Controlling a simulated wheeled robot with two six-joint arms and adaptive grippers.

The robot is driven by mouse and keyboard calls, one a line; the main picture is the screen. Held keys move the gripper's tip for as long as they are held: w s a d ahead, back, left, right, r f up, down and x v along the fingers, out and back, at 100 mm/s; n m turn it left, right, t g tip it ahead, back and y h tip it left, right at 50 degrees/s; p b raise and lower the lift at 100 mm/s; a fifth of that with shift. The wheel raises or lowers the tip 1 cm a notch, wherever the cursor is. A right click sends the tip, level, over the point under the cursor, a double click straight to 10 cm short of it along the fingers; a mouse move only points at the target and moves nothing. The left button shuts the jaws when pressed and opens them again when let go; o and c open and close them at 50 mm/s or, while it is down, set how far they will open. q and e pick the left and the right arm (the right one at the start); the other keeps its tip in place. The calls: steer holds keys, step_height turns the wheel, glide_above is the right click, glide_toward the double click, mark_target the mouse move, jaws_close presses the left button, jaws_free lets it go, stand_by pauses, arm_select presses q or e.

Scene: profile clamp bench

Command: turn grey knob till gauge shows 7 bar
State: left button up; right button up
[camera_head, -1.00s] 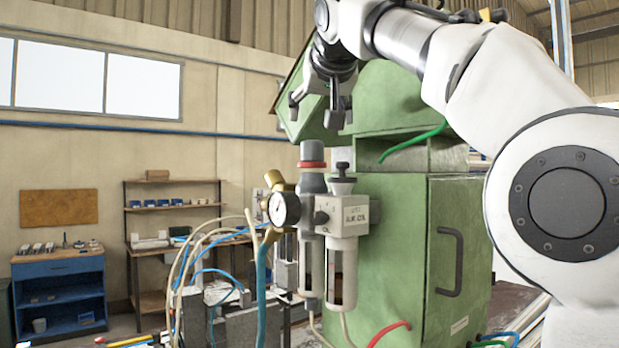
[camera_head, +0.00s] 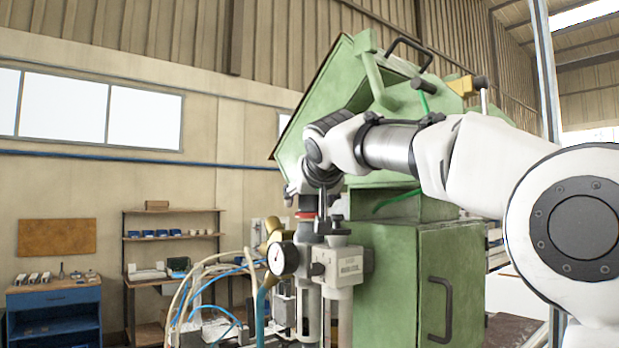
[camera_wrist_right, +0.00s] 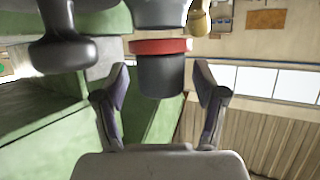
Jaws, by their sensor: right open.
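The grey knob (camera_wrist_right: 160,76) has a round end and a red ring (camera_wrist_right: 160,46) beneath it. In the head view the red ring (camera_head: 305,214) shows, but my right gripper mostly hides the knob. My right gripper (camera_head: 308,204) points down over the knob from above. In the right wrist view its two open fingers (camera_wrist_right: 160,70) stand either side of the knob, with gaps visible on both sides. The round white gauge (camera_head: 282,258) faces left on the front of the regulator; its needle is too small to read. My left gripper is not in view.
A second regulator part with a black knob (camera_head: 336,226) stands close to the right of the grey knob. The green machine cabinet (camera_head: 395,290) is right behind. Hoses (camera_head: 205,268) hang at left. A blue workbench (camera_head: 52,308) and shelves stand far off.

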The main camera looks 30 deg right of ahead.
steer(key=shift+w+d+f, duration=0.15)
steer(key=shift+w+f, duration=0.1)
steer(key=shift+w, duration=0.05)
steer(key=shift+s, duration=0.1)
steer(key=shift+c, duration=0.3)
steer(key=shift+s+r, duration=0.1)
steer(key=c, duration=1.1)
